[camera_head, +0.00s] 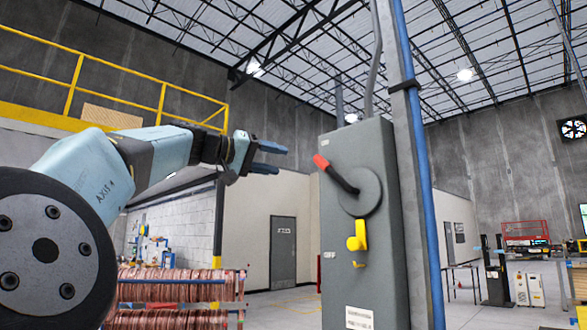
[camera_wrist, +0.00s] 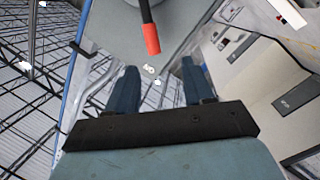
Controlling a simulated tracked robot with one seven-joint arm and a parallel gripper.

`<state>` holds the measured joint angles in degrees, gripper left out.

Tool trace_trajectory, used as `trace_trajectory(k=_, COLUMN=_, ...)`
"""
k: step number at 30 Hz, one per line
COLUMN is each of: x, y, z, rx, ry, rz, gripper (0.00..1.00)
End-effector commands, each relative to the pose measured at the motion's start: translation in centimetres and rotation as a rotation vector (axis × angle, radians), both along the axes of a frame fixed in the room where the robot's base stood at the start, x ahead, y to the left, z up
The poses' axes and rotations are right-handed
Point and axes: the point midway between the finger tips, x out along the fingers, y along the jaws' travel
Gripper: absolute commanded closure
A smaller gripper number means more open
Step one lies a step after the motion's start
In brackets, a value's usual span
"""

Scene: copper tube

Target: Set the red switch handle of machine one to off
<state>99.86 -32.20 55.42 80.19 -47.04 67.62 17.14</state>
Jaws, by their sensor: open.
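The switch handle is a black lever with a red grip (camera_head: 321,162), pointing up and to the left from a round grey disc (camera_head: 359,192) on the front of a tall grey switch box (camera_head: 365,275). My gripper (camera_head: 281,159) is open and empty, left of the red grip, with a gap between them. In the wrist view the red grip (camera_wrist: 151,39) lies ahead of the two blue fingers (camera_wrist: 160,68), roughly in line with the space between them. A yellow latch (camera_head: 357,236) sits below the disc. A small OFF-like label (camera_head: 329,255) is on the box's lower left.
A grey post with a blue pipe (camera_head: 420,150) stands right behind the box. Copper coils (camera_head: 175,290) stand at the lower left, below my arm. A yellow railing (camera_head: 75,85) is high on the left. The space between my gripper and the red grip is clear.

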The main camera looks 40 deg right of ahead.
Motion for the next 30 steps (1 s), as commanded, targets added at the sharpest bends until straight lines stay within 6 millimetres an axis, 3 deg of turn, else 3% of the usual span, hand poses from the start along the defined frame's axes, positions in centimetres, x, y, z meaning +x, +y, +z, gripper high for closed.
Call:
trace_trajectory(k=11, x=-0.6, y=-1.8, z=0.9, rx=-0.025, ry=0.011, rz=-0.041, gripper=0.48)
trace_trajectory(k=30, x=-2.6, y=-11.9, z=0.8, rx=-0.027, ry=0.010, rz=-0.038, gripper=0.48)
